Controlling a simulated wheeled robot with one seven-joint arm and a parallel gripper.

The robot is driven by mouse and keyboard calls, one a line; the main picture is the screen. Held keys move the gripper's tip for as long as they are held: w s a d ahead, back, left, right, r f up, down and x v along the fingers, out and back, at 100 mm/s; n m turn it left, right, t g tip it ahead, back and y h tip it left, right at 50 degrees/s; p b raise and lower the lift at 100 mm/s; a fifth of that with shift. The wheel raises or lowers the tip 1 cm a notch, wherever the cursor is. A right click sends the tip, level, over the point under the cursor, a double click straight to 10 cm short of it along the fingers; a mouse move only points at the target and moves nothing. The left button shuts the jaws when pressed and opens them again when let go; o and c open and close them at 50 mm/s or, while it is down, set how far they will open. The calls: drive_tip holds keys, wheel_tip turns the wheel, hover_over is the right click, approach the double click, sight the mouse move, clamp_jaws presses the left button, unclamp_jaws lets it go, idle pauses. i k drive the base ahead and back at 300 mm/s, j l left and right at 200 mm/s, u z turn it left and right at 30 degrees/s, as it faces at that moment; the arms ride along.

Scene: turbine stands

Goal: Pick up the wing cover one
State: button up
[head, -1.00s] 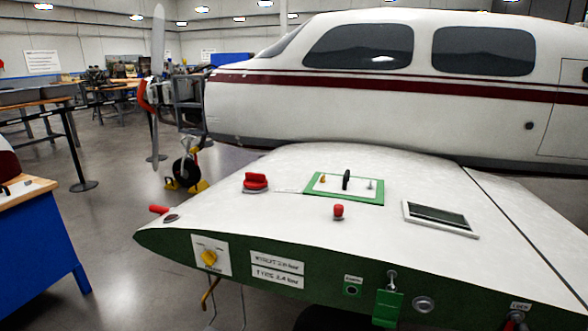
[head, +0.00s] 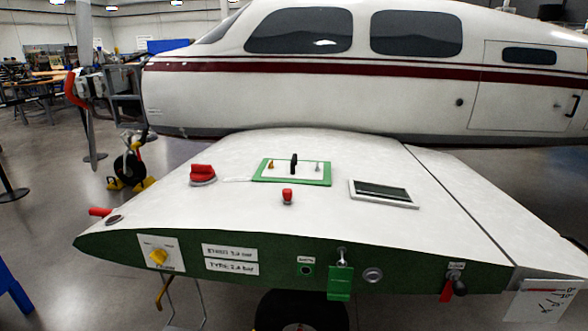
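The white wing (head: 350,230) fills the middle of the head view, its green front face toward me. On its top lies a green-framed white panel (head: 266,177) with an upright black handle (head: 294,164) and small yellow and grey parts at its sides. To its right is a dark rectangular panel in a light frame (head: 383,193). No visible label says which piece is wing cover one; the handled panel looks like a cover, but I cannot be sure. My gripper is not in view.
A red knob (head: 202,174) and a red cap (head: 287,196) stand on the wing top. The white fuselage (head: 300,95) stands behind.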

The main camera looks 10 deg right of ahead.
sight(293, 168)
drive_tip(key=i+j+z, duration=0.4)
drive_tip(key=j, duration=0.35)
drive_tip(key=i+j+z, duration=0.25)
drive_tip(key=j, duration=0.15)
